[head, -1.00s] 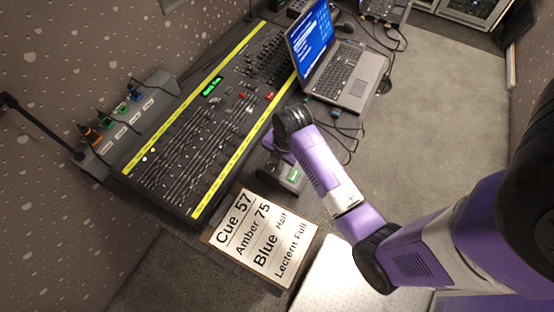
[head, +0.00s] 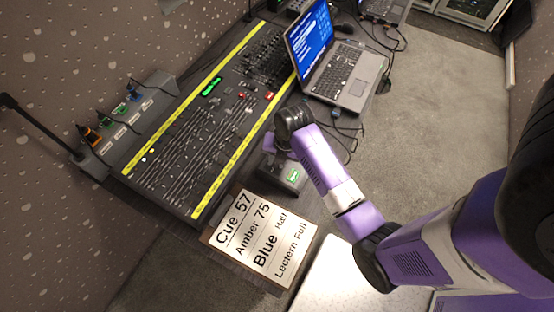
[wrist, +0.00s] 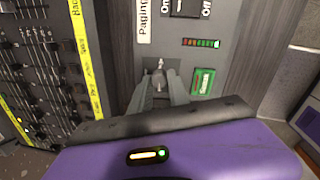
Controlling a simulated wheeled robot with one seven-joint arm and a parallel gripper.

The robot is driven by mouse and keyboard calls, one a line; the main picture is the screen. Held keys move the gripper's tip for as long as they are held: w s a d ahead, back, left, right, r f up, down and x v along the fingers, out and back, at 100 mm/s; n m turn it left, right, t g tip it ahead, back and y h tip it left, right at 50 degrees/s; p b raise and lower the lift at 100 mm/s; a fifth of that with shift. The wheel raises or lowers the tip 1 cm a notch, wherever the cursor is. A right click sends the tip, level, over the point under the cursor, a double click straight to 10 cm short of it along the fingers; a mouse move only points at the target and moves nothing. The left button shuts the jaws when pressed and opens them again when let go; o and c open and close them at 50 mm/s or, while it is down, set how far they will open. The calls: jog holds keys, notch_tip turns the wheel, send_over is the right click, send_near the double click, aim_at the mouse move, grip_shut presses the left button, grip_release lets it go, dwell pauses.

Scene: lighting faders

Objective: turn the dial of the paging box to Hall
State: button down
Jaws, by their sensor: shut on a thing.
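The paging box (head: 283,176) is a dark unit in front of the fader desk, partly covered by my arm in the head view. In the wrist view its face (wrist: 224,55) shows a "Paging" label, an on/off switch, a row of small lights and a lit green display (wrist: 203,81), whose word I cannot read surely. My gripper (wrist: 160,84) is shut on the dial (wrist: 159,73), a finger on each side of it. The dial's top, with a light mark, shows between the fingers. In the head view the fingers and dial are hidden.
The fader desk (head: 205,125) with yellow strips lies to the left. An open laptop (head: 345,80) stands behind, with cables beside it. A cue card (head: 262,240) reading "Cue 57, Amber 75, Blue Half, Lectern Full" lies in front. A row of plugs (head: 125,115) is at far left.

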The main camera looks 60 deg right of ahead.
jog(key=c, duration=1.3)
grip_release()
jog(key=shift+o, duration=0.2)
notch_tip(320, 180, up, 8)
jog(key=s, duration=0.1)
jog(key=shift+s+f+b, duration=0.15)
jog(key=shift+s+b, duration=0.1)
jog(key=shift+b, duration=0.15)
